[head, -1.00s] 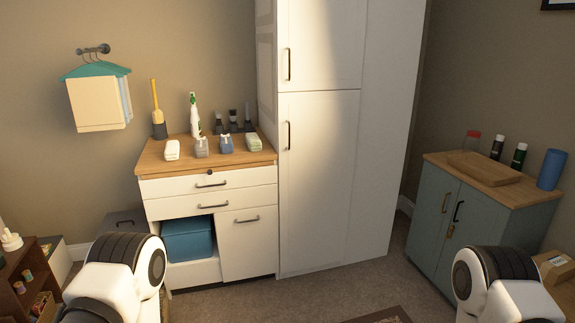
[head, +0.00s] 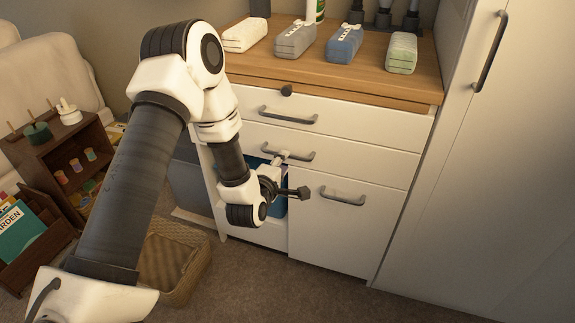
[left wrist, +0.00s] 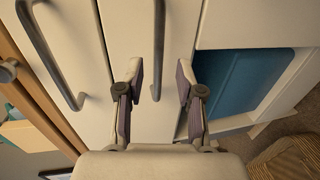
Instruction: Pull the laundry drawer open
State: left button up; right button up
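A white cabinet with a wood top has a top drawer (head: 345,118) and a second drawer (head: 370,160), both shut, each with a dark bar handle. No label shows which is the laundry drawer. The top drawer's handle (left wrist: 50,55) lies left of the fingers. My right gripper is out of view.
Below are a door with a handle (head: 343,197) and an open cubby with a blue bin (left wrist: 238,85). Small packs stand on the top (head: 400,88). A tall white cupboard (head: 490,190) stands at right. A wicker basket (head: 185,250) and brown shelf (head: 55,165) are at left.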

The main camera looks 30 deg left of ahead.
pick_arm(q)
jog(key=x, duration=0.4)
jog(key=shift+w+a, duration=0.1)
jog(key=shift+w, duration=0.3)
grip_shut()
jog(key=shift+s, duration=0.15)
